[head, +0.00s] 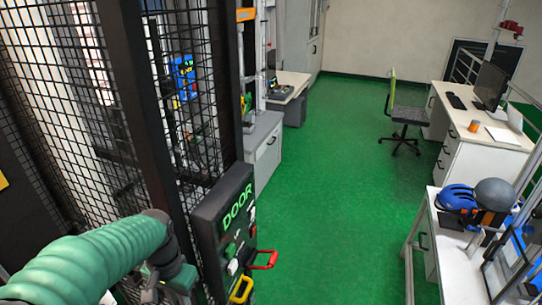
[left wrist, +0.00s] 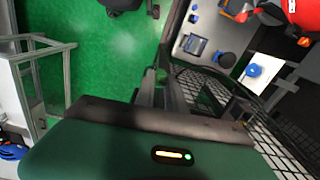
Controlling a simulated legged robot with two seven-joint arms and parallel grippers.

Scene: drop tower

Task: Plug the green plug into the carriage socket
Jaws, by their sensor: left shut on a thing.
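My left arm comes in from the lower left in the head view, and its fingers are hidden there behind the wrist. In the left wrist view my left gripper (left wrist: 161,82) is shut, with a small dark green piece (left wrist: 161,75) at its fingertips. This looks like the green plug, mostly hidden by the fingers. I cannot make out the carriage socket in either view. A blue device (head: 185,78) with red and yellow parts shows behind the mesh in the head view; I cannot tell whether it belongs to the carriage. My right gripper is not in view.
A black mesh cage (head: 75,110) with dark posts stands at left. A DOOR control box (head: 226,215) with red and yellow handles is beside my left wrist. A bench (head: 463,262) with helmets is at right. Green floor (head: 320,180) is clear between.

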